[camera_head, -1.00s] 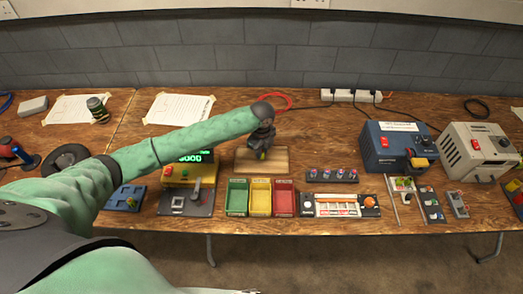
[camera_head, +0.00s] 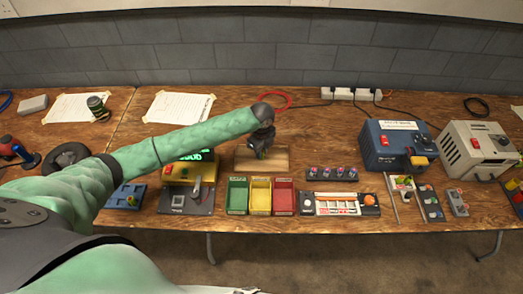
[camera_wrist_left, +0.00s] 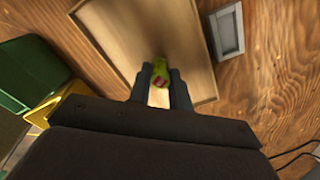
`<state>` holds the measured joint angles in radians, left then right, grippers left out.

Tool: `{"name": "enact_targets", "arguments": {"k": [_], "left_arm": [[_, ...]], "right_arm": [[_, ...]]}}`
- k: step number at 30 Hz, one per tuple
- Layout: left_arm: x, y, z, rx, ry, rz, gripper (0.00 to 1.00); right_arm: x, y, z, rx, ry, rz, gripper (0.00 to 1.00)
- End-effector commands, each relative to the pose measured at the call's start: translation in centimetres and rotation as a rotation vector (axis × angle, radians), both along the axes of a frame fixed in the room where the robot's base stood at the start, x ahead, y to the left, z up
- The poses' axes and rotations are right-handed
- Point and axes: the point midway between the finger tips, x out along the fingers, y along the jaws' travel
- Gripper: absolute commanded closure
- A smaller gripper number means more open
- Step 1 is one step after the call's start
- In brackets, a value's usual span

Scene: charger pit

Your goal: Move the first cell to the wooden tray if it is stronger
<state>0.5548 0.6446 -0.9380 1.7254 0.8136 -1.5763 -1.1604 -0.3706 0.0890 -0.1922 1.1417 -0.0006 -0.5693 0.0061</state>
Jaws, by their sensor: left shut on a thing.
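My left gripper (camera_head: 262,153) is over the wooden tray (camera_head: 280,161), at the back middle of the table. In the left wrist view its two dark fingers (camera_wrist_left: 160,85) are shut on a small green cell (camera_wrist_left: 160,68) with a reddish end. The tray's flat floor and raised rim (camera_wrist_left: 208,50) lie beneath the cell. I cannot tell whether the cell touches the tray floor. A tester with a green display (camera_head: 190,157) stands left of the tray, and my left arm partly covers it. My right gripper is not in view.
Green (camera_head: 237,196), yellow (camera_head: 260,196) and red (camera_head: 283,197) bins stand in front of the tray. A strip with several small round items (camera_head: 332,173) lies to the right. Blue (camera_head: 398,147) and beige (camera_head: 477,150) boxes stand further right. A red cable (camera_head: 289,100) lies behind.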

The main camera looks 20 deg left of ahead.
Motion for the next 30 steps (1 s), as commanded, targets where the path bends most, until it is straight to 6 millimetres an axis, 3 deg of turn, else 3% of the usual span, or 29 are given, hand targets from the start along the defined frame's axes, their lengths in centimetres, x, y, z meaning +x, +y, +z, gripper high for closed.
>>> {"name": "enact_targets", "arguments": {"k": [28, 29, 30], "left_arm": [[0.0, 0.0, -0.61, 0.0, 0.0, 0.0, 1.0], [0.0, 0.0, -0.61, 0.0, 0.0, 0.0, 0.74], [0.0, 0.0, -0.6, 0.0, 0.0, 0.0, 0.66]], "right_arm": [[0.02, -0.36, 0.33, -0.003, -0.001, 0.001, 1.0], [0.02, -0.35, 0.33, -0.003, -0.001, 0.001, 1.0], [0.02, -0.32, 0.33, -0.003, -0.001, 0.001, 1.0]]}}
